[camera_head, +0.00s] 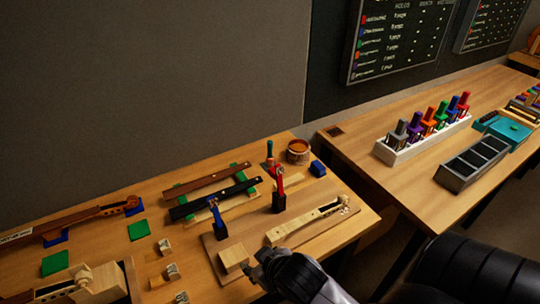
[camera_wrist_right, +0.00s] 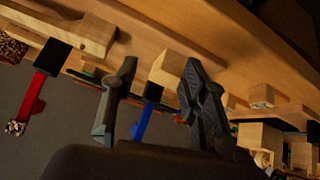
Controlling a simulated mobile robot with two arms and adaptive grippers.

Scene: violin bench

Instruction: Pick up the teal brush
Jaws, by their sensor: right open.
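A thin upright teal handle (camera_head: 269,147), which looks like the teal brush, stands near the back edge of the left bench, left of a round jar. Its lower part is hard to make out behind the red clamp. I cannot pick it out in the right wrist view. My right gripper (camera_head: 262,268) is at the bench's front edge, beside a pale wood block (camera_head: 233,257) and well apart from the teal handle. In the right wrist view, its two fingers (camera_wrist_right: 160,66) are spread with nothing held; the block shows beyond them. My left gripper is not in view.
A red clamp (camera_head: 279,200) and a blue clamp (camera_head: 219,228) stand between my gripper and the back. A violin neck (camera_head: 305,223) lies on a board to the right. An orange-brown jar (camera_head: 298,152) and a blue block (camera_head: 318,168) are near the handle.

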